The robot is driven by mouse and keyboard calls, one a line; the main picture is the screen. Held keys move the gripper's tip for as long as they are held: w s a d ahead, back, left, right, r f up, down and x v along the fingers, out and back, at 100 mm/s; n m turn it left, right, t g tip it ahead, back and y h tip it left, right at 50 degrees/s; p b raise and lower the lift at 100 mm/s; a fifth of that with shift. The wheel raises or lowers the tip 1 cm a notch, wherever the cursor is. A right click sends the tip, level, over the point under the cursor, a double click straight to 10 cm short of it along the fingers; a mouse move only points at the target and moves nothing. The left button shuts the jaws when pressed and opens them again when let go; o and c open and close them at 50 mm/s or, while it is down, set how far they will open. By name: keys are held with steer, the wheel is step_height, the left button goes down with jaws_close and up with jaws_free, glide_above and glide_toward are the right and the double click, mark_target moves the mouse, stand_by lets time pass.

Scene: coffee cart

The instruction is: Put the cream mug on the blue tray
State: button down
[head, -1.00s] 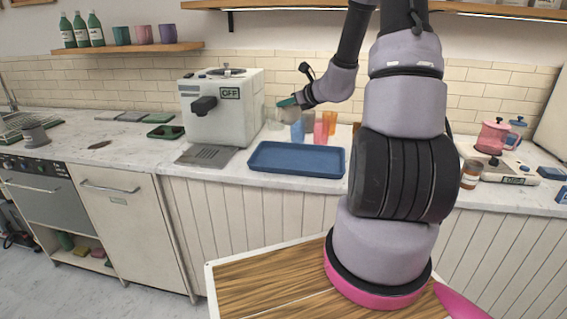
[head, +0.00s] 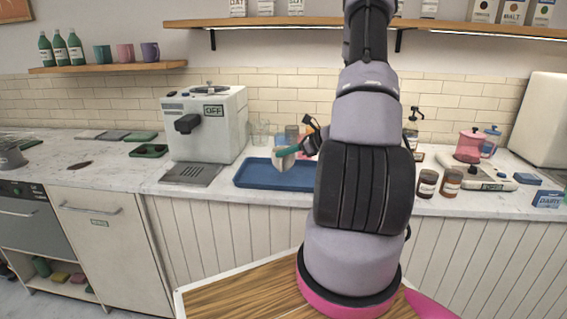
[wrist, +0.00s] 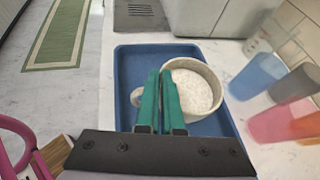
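The cream mug (wrist: 194,85) is speckled inside. In the wrist view it is over the blue tray (wrist: 128,65), its handle (wrist: 137,96) to the left. My gripper (wrist: 160,80) has green fingers nearly together at the mug's left rim, with the wall apparently between them. In the head view the mug (head: 290,177) is under my gripper (head: 285,151), in front of the right part of the blue tray (head: 255,182). My arm hides the tray's right end. I cannot tell whether the mug touches the tray.
The coffee machine (head: 212,125) stands left of the tray. Coloured cups (wrist: 258,76) and clear glasses (head: 260,132) stand behind and right of the tray. Brown jars (head: 427,184) are to the right. The left part of the tray is bare.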

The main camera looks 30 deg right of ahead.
mark_target(283, 161)
steer(key=shift+f, duration=1.55)
steer(key=shift+f, duration=0.15)
steer(key=c, duration=1.1)
jaws_free()
steer(key=shift+o, duration=0.2)
